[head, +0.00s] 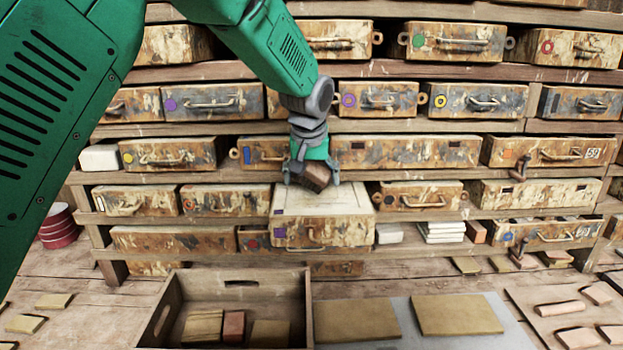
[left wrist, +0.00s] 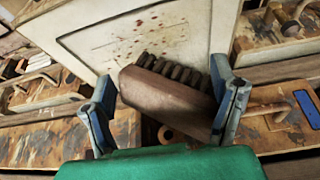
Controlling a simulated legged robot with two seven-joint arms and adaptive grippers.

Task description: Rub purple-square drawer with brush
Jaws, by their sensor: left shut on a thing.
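The purple-square drawer (head: 322,233) juts out from the shelf in the middle of the head view, with a purple square at the left of its front. Its pale top also shows in the left wrist view (left wrist: 85,45), with several red specks on it. My left gripper (head: 311,180) is shut on a brown wooden brush (head: 317,178) above the back part of that top. In the left wrist view the brush (left wrist: 165,100) lies between the fingers, dark bristles toward the drawer top. I cannot tell whether the bristles touch it. My right gripper is not in view.
Other worn drawers with coloured marks fill the shelves around. An open wooden crate (head: 165,325) with blocks stands below on the left. Tan tiles (head: 355,320) lie on a grey sheet beside it. White tiles (head: 440,232) sit on the shelf to the right.

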